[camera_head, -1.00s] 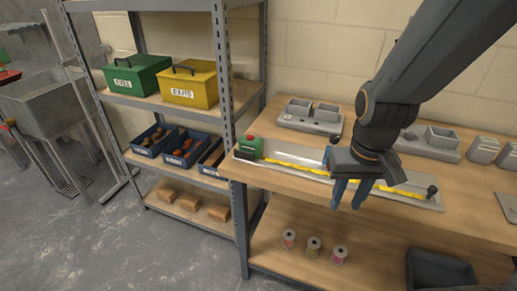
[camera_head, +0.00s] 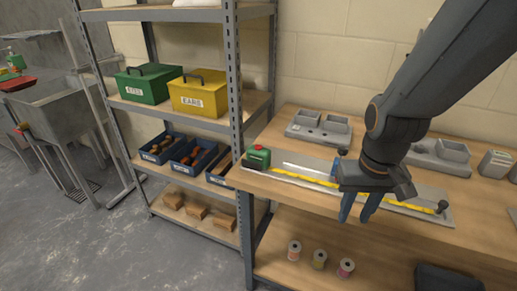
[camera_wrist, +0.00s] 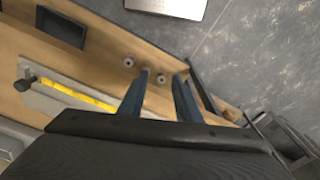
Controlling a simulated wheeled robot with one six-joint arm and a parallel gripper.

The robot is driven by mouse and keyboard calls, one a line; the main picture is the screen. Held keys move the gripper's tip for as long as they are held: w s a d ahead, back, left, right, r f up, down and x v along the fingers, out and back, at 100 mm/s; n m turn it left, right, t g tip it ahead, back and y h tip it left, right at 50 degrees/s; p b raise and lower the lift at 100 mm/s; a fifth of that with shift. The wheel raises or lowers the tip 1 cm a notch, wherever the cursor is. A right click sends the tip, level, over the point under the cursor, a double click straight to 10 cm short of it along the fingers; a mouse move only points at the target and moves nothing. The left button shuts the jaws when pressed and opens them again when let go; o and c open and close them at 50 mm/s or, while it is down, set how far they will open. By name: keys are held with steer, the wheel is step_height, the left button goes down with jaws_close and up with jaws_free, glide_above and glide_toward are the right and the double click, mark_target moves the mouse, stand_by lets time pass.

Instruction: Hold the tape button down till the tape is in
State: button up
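A green tape case (camera_head: 257,158) with a red button on top sits at the left end of a grey board on the workbench.
Grey moulded trays (camera_head: 320,129) stand at the back of the bench. Several thread spools (camera_head: 319,259) and a dark bin (camera_head: 448,279) are on the lower shelf. A metal rack (camera_head: 233,90) with a green box (camera_head: 143,84) and a yellow box (camera_head: 199,93) stands left of the bench.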

stand_by(0.3)
jaws_close()
stand_by(1.6)
